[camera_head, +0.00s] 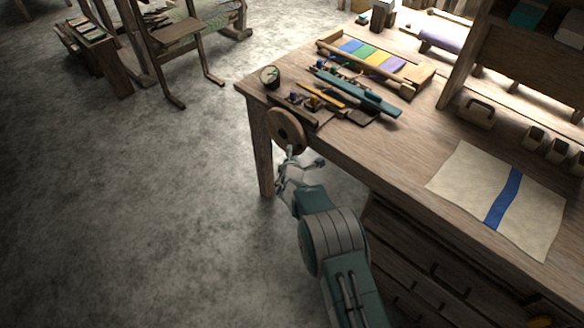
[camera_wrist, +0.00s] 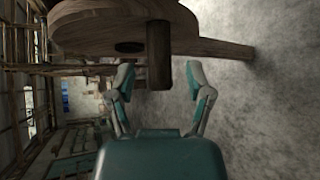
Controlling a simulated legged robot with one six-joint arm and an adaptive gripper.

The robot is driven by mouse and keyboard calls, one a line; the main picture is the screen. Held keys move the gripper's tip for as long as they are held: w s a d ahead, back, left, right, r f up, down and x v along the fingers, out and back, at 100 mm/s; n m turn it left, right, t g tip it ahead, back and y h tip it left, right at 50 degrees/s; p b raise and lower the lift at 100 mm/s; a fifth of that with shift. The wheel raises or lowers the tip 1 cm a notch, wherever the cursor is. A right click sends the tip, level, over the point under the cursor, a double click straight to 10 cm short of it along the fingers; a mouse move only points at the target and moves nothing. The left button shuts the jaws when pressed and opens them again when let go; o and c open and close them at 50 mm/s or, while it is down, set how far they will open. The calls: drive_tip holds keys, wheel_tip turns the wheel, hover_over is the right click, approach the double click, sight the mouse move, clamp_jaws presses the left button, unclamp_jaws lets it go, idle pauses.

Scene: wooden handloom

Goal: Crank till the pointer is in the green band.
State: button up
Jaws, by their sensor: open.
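The round wooden crank wheel (camera_head: 286,130) is mounted at the near left corner of the workbench. In the wrist view the wheel (camera_wrist: 100,28) fills the top, with a wooden peg handle (camera_wrist: 159,55) sticking out from it toward me. My gripper (camera_wrist: 160,76) is open, with one finger on each side of the peg and visible gaps between. In the head view my gripper (camera_head: 303,162) is just below the wheel. A small round dial (camera_head: 270,77) stands on the bench corner behind the wheel. Its pointer and green band are too small to read.
The workbench (camera_head: 400,165) carries a frame of coloured strips (camera_head: 372,57), a teal tool (camera_head: 360,93) and a cloth with a blue stripe (camera_head: 475,205). A bench leg (camera_head: 263,155) stands beside my gripper.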

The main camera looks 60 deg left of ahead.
drive_tip(key=v, duration=0.9)
idle(0.4)
